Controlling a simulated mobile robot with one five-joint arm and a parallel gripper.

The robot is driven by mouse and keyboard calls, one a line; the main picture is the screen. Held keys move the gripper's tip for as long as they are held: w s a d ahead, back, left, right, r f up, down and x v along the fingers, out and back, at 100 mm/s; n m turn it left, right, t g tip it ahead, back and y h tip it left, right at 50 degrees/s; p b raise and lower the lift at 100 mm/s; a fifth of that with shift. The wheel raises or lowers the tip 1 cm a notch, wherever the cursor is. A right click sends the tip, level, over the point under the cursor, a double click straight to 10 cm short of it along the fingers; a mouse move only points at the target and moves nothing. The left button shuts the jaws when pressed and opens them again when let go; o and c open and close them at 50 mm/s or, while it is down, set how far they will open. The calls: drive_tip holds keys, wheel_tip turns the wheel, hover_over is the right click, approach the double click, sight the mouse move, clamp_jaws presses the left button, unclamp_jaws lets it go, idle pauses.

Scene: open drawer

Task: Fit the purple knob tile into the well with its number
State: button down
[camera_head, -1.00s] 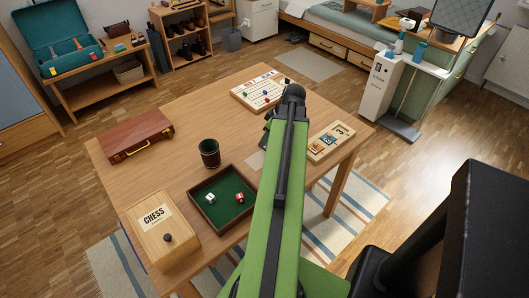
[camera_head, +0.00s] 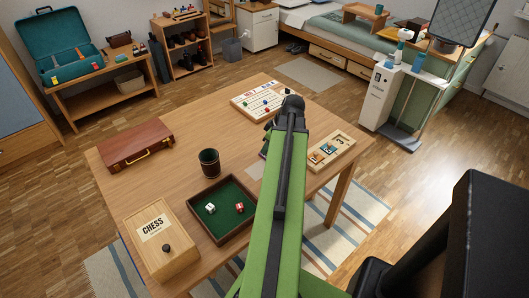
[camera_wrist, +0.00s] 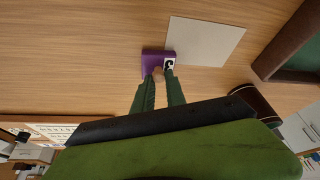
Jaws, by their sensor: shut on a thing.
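The purple knob tile (camera_wrist: 153,60) is in front of my fingers in the wrist view, with a white number label at its right side; the number is not clear. My gripper (camera_wrist: 158,75) is shut on its knob. The tile is over the wooden table by a pale card; I cannot tell whether it touches the table. In the head view my arm hides most of the gripper, with a bit of purple showing to its left. The wooden well board (camera_head: 331,152) lies right of my arm, with coloured tiles at its left and a 3 at its right end.
A green-lined dice tray (camera_head: 223,208), dark cup (camera_head: 209,162), chess box (camera_head: 162,240) and brown case (camera_head: 136,144) stand on the table's left. A white game board (camera_head: 258,98) lies behind my gripper. The pale card (camera_wrist: 205,41) is flat on the table.

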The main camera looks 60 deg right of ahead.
drive_tip(key=r+p, duration=0.5)
drive_tip(key=shift+s+d+r, duration=0.2)
drive_tip(key=shift+s+d, duration=0.15)
drive_tip(key=shift+s, duration=0.05)
drive_tip(key=s+d+r+p, duration=0.5)
drive_tip(key=s+d, duration=0.1)
drive_tip(key=s, duration=0.2)
drive_tip(key=shift+s+d+r+p, duration=0.15)
drive_tip(key=shift+s+r+p, duration=0.15)
drive_tip(key=shift+p, duration=0.1)
